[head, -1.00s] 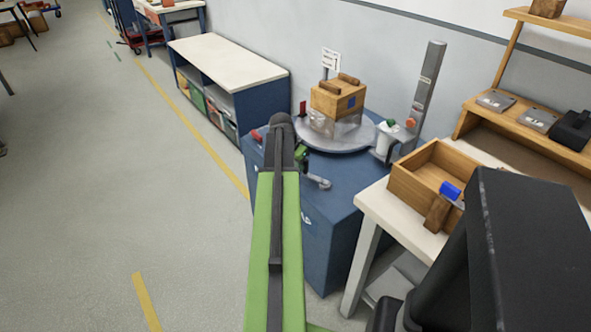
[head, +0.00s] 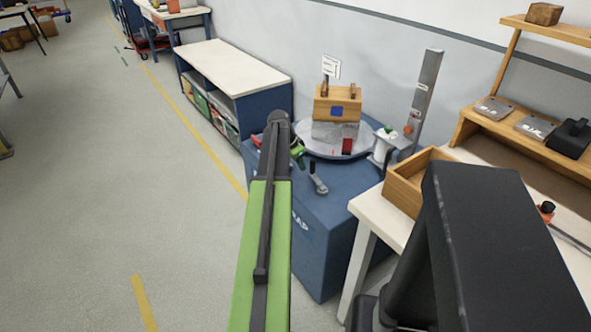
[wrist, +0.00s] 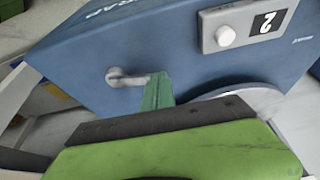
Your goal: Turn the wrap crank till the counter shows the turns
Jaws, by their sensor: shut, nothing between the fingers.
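The wrap crank (head: 319,184) is a grey lever on the blue wrapper cabinet (head: 318,240). In the wrist view the crank (wrist: 128,79) has its outer end at my green fingers. My gripper (head: 298,155) is shut with nothing between its fingers; its tip (wrist: 158,90) is right beside the crank's end and partly covers it. I cannot tell whether they touch. The counter (wrist: 264,22) shows 2, beside a round white button (wrist: 225,35). On the grey turntable (head: 312,147) stands a wooden crate (head: 334,104) with clear film around its lower part.
The film mast (head: 425,95) stands right of the turntable. A white bench (head: 368,212) with a wooden tray (head: 402,188) is close on the right, partly hidden by my arm. A low white-topped cabinet (head: 232,66) stands behind. The floor on the left is clear.

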